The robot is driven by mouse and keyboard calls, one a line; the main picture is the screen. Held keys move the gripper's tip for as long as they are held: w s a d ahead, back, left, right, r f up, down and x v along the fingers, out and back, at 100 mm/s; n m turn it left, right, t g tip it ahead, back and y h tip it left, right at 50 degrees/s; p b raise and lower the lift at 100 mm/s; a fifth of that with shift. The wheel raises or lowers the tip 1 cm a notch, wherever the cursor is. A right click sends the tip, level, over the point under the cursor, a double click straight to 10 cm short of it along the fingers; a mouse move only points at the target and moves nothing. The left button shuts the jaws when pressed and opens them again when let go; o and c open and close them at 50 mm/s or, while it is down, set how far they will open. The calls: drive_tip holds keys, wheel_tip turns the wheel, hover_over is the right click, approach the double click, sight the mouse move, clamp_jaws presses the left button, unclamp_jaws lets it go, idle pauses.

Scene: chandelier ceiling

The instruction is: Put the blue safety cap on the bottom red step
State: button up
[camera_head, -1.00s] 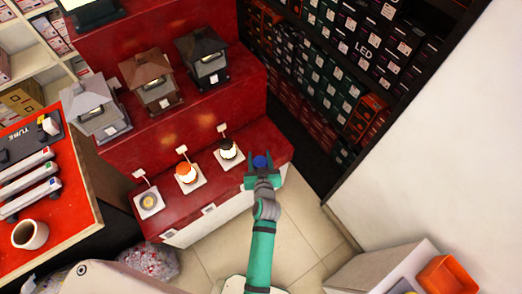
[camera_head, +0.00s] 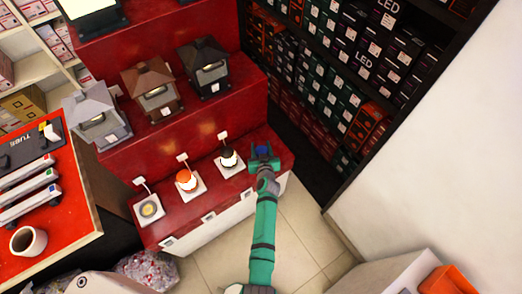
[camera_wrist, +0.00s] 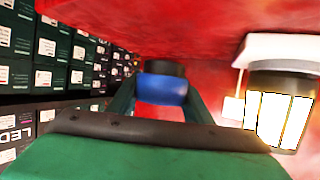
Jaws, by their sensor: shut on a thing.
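The blue safety cap (camera_wrist: 163,86) is between the fingers of my gripper (camera_head: 264,153), which is shut on it. The cap has a dark band on its far side in the wrist view. In the head view the cap (camera_head: 263,150) shows as a small blue patch at the gripper's tip. My gripper is over the right end of the bottom red step (camera_head: 210,205). The step's red surface fills the top of the wrist view. I cannot tell whether the cap touches the step.
A black-topped lamp (camera_head: 229,157) on a white base stands just left of my gripper on the bottom step. An orange lamp (camera_head: 186,180) and a round lamp (camera_head: 149,209) are further left. Lanterns stand on the step above. Shelves of dark boxes (camera_head: 340,80) are at right.

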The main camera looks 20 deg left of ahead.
sight(261, 150)
drive_tip(key=shift+w+f, duration=0.35)
drive_tip(key=shift+f, duration=1.45)
drive_tip(key=shift+f, duration=0.15)
drive_tip(key=o, duration=1)
